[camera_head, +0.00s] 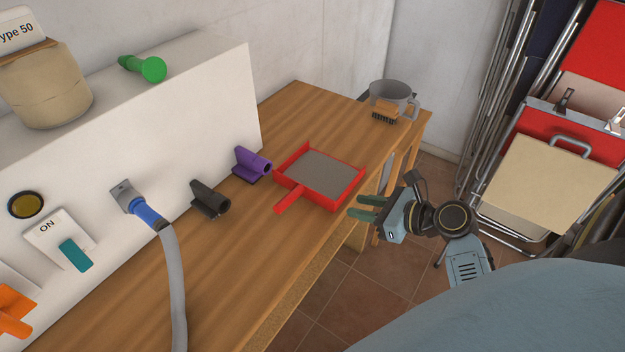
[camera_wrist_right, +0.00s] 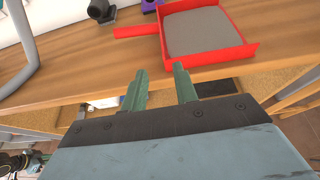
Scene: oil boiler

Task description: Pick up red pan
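The red pan (camera_head: 318,174) lies flat on the wooden table, a shallow square tray with a grey floor. Its short handle (camera_head: 289,200) points toward the lower left in the head view. The pan (camera_wrist_right: 207,31) also shows at the top of the right wrist view, with its handle (camera_wrist_right: 136,31) pointing left. My right gripper (camera_head: 364,207) is open and empty, off the table's front edge and apart from the pan. Its green fingers (camera_wrist_right: 159,83) point toward the table edge. My left gripper is not in the head view.
The wooden table (camera_head: 240,250) is bare in front of the pan. A grey hose (camera_head: 174,290) hangs at left. A brush (camera_head: 385,112) and a grey mug (camera_head: 393,93) stand behind.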

